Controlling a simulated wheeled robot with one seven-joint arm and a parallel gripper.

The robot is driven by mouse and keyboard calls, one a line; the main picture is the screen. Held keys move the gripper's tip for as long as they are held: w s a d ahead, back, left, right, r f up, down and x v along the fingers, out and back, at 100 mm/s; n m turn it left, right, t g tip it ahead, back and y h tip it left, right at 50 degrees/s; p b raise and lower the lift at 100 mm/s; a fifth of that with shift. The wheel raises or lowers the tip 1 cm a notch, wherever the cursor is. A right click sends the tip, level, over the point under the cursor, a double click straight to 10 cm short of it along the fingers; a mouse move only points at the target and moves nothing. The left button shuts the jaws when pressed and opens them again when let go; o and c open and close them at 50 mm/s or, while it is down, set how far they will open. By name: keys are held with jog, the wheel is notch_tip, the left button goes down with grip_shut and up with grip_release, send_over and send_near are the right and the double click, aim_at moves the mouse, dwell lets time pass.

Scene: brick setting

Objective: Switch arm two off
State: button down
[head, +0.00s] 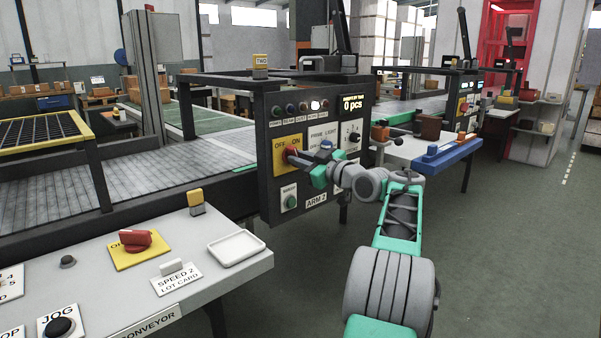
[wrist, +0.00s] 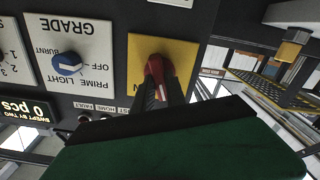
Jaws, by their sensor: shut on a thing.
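The arm 2 panel (head: 262,190) is a dark upright board labelled ARM 2, with a TWO tag above it. On it is a yellow plate (head: 281,142) marked OFF on the left and ON on the right, with a red knob (head: 291,151). My gripper (head: 299,157) is at the panel, shut on this knob. In the wrist view my gripper's fingers (wrist: 160,88) grip the red knob (wrist: 154,66) on the yellow plate (wrist: 182,54). The fingers hide much of the knob and part of the lettering, so I cannot tell its exact setting.
A blue selector (wrist: 67,63) on the grade plate is beside the yellow plate. A green button (head: 291,202) is below. Floor to the right is clear.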

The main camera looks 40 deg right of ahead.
jog(key=n+b, duration=0.4)
jog(key=shift+n, duration=0.3)
dwell(0.3)
jog(key=c, duration=1.4)
grip_release()
jog(key=shift+o, duration=0.2)
jog(key=s+p, duration=0.1)
jog(key=s, duration=0.6)
jog(key=shift+s, duration=0.4)
